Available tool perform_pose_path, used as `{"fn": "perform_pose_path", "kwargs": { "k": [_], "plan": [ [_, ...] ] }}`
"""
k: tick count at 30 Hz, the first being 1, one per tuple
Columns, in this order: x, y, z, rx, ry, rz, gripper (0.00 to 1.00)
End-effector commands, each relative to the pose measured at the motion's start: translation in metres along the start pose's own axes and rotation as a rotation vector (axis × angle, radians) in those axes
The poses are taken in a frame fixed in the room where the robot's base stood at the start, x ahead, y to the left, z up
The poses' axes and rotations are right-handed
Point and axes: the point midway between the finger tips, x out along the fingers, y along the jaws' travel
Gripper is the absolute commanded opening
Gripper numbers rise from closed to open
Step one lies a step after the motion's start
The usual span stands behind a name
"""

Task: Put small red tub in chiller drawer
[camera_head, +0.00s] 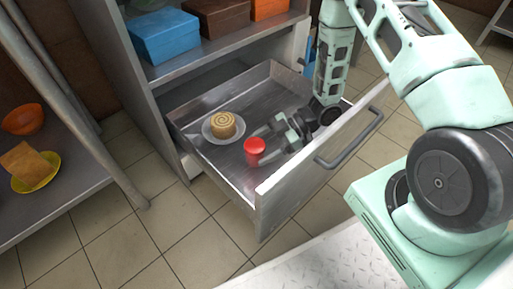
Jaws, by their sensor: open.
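The small red tub (254,147) is inside the open chiller drawer (224,167), near its front left part. The tub looks upright, and I cannot tell whether its base rests on the drawer floor. My gripper (270,141) is inside the drawer, just right of the tub, with its fingers open and pointing left toward it. The fingertips are very close to the tub; I cannot tell whether they touch it. The drawer is metal with a grey handle (350,142) on its front.
A rolled pastry (222,124) on a white plate (209,136) lies in the drawer behind the tub. Blue (164,36), brown (216,16) and orange (268,8) boxes stand on the shelf above. A left shelf holds an orange bowl (23,120), bread (25,160) and a yellow plate (47,177).

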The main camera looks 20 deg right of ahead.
Motion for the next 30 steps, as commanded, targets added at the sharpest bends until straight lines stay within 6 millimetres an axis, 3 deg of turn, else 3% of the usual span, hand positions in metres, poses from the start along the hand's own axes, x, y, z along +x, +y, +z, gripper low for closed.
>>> {"fn": "perform_pose_path", "kwargs": {
  "k": [6,12,20,23,25,27,30],
  "plan": [
    [-0.051,0.0,-0.005,0.001,-0.001,0.003,0.73],
    [-0.084,0.0,-0.003,0.0,-0.001,0.001,0.73],
    [-0.098,0.009,-0.006,-0.008,-0.027,0.018,0.73],
    [-0.09,0.032,-0.021,-0.027,-0.105,0.073,0.73],
    [-0.082,0.059,-0.042,-0.04,-0.199,0.146,0.73],
    [-0.075,0.084,-0.071,-0.036,-0.307,0.236,0.73],
    [-0.067,0.103,-0.115,0.009,-0.445,0.358,0.73]
  ]
}}
